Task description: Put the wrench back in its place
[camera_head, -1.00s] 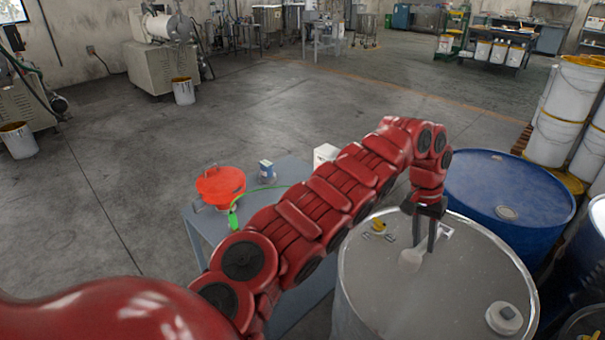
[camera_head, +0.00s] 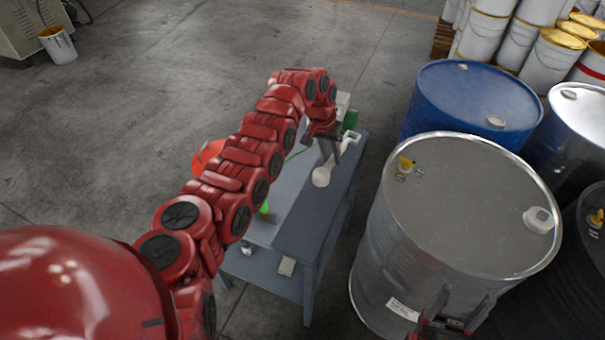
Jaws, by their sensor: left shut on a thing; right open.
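My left gripper (camera_head: 330,158) is shut on a pale grey wrench (camera_head: 321,177). The wrench's rounded end points down-left and its other end shows up-right of the fingers. Gripper and wrench are over the right part of the grey table (camera_head: 310,217); I cannot tell whether the wrench touches the top. My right gripper (camera_head: 452,318) is open at the bottom edge, in front of the grey drum (camera_head: 470,210), and is partly cut off.
The grey drum with a yellow fitting (camera_head: 405,166) and white cap (camera_head: 538,219) stands right of the table. A blue drum (camera_head: 470,105) is behind it. Open floor lies left.

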